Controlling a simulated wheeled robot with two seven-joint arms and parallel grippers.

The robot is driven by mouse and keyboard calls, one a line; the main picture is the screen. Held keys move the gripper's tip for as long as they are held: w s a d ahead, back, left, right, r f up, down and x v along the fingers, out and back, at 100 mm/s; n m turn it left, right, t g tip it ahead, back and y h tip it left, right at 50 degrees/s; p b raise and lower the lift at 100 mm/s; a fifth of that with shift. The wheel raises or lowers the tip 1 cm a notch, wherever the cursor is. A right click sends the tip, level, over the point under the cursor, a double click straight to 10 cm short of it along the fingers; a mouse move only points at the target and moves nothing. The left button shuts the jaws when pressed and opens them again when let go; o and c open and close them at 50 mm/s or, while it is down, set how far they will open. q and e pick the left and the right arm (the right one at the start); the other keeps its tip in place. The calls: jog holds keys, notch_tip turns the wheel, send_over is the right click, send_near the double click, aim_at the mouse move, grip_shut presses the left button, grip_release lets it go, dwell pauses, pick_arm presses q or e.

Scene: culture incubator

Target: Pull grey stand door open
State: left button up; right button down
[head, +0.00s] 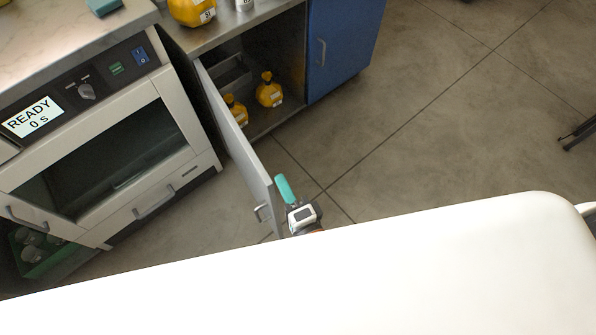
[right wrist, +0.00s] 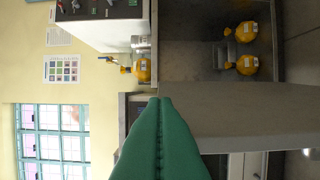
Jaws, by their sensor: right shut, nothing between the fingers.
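The grey stand door (head: 240,145) stands wide open, swung out from the left side of the stand's cabinet opening. Its handle (head: 262,212) is on its outer face near the free edge. In the right wrist view the door (right wrist: 235,108) shows as a broad grey panel beyond the fingers. My right gripper (head: 284,188) is beside the door's free end, on the inner side. Its teal fingers (right wrist: 158,102) are shut with nothing between them. I cannot tell whether they touch the door. My left gripper is not in view.
Inside the stand are yellow flasks (head: 269,90) and a grey rack (head: 232,72). A blue cabinet door (head: 338,45) is on the right. The incubator (head: 110,150), reading READY, stands left of the door. A green crate (head: 35,255) is low at left. The floor right is mostly clear.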

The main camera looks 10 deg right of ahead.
jog(key=shift+s+a, duration=0.25)
jog(key=shift+a, duration=0.25)
jog(key=v, duration=1.2)
jog(key=shift+f, duration=0.1)
